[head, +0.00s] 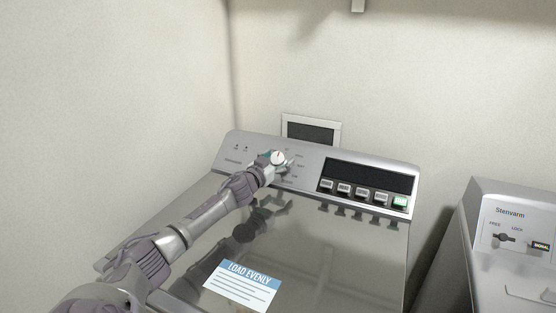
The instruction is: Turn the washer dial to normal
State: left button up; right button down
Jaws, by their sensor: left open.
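The washer (325,240) stands in the middle with its shiny lid closed. Its dial (278,157) is a round white knob with a red mark, on the left half of the silver control panel (232,149). Small labels ring the dial, too small to read. My left arm reaches in from the lower left across the lid. My left gripper (273,164) is open at the dial, with its fingers around or beside the knob; I cannot tell whether they touch it. My right gripper is not in view.
A label (242,284) lies on the lid. A second machine (515,240) stands at the right. Walls close in behind and left.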

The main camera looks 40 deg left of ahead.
pick_arm(q)
jog(key=c, duration=1.2)
jog(key=shift+r+h, duration=0.1)
jog(key=shift+h, duration=0.2)
jog(key=shift+r+m+h+p, duration=0.1)
jog(key=shift+m+h+p, duration=0.45)
jog(key=shift+m, duration=0.35)
jog(key=shift+a+m+h+p, duration=0.1)
jog(key=shift+m+h+p, duration=0.3)
jog(key=shift+m+h, duration=1.25)
jog(key=shift+m, duration=0.35)
jog(key=shift+m+g+h, duration=0.3)
jog(key=shift+m+h, duration=0.1)
jog(key=shift+m, duration=0.1)
jog(key=shift+f+m+g+h+b, duration=0.2)
jog(key=shift+m+g+h+b, duration=0.65)
jog(key=shift+m+h, duration=0.65)
jog(key=shift+m, duration=0.4)
